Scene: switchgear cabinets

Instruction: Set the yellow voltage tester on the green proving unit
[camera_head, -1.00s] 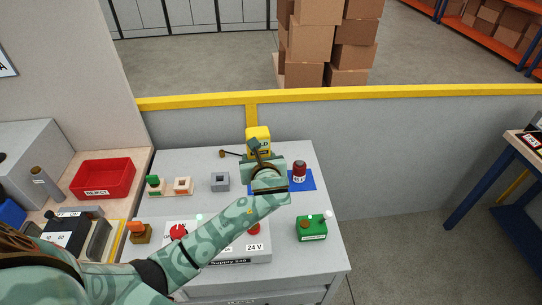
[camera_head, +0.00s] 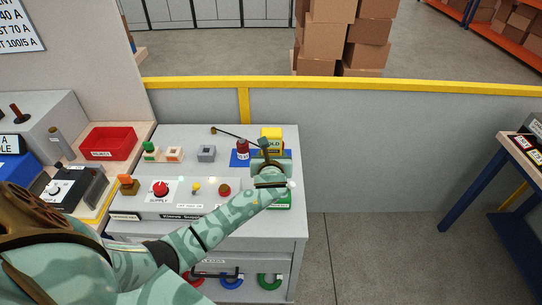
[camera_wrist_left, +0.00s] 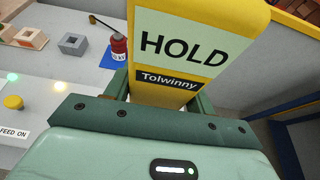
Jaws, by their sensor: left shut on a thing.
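The yellow voltage tester (camera_head: 271,134) is in my left gripper (camera_head: 270,160), which is shut on it. In the left wrist view the tester (camera_wrist_left: 189,57) fills the space between the fingers, with a "HOLD" label facing the camera. The green proving unit (camera_head: 284,202) is at the right front of the grey bench, mostly hidden behind my left gripper and forearm. I cannot tell the gap between tester and unit. My right gripper is not in view.
A red cylinder (camera_head: 242,149) stands on a blue mat (camera_head: 238,161) just left of the tester. A grey square block (camera_head: 206,153) and the supply panel (camera_head: 150,207) lie further left. A red bin (camera_head: 108,143) is beyond. The bench's right edge is close to my gripper.

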